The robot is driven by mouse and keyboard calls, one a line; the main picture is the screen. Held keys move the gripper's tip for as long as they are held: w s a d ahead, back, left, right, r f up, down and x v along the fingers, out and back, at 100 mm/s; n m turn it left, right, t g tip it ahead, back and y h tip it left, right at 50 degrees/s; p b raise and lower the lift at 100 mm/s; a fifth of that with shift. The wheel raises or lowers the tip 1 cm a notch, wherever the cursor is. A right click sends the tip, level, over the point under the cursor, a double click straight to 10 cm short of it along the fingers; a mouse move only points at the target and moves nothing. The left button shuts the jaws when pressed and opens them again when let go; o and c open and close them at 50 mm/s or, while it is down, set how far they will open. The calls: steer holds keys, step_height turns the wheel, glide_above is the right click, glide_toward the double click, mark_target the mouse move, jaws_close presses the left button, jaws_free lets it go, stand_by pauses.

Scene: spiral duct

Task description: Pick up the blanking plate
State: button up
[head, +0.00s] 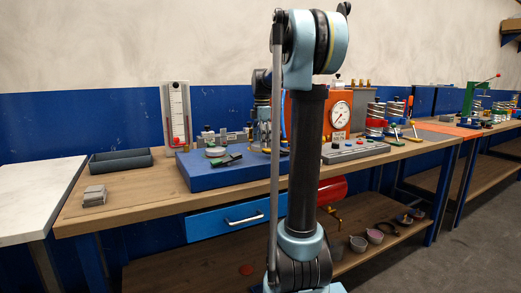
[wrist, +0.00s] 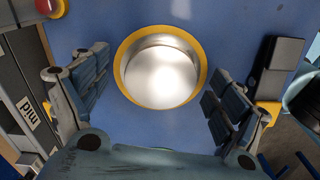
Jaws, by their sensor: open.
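A round, shiny silver piece (wrist: 160,78) with a yellow rim lies on a blue surface (wrist: 120,130) in the wrist view. It looks like the blanking plate, though I cannot be sure. My gripper (wrist: 158,92) is open, with one finger to the left of the piece and one to its right, both apart from it. Nothing is between the fingers that they touch. In the head view my gripper is over the blue platform (head: 205,178) on the bench, partly hidden by my own arm, and I cannot make out the silver piece beneath it.
A dark block (wrist: 275,68) stands close beside the right finger. A red button (wrist: 50,6) is at the upper left, and a grey labelled unit (wrist: 20,95) at the left. In the head view a grey tray (head: 120,161) and small grey blocks (head: 94,196) sit left of the platform.

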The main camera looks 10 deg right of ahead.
steer(key=shift+f, duration=0.15)
steer(key=c, duration=1.3)
step_height(320, 180, up, 10)
steer(key=shift+d, duration=0.1)
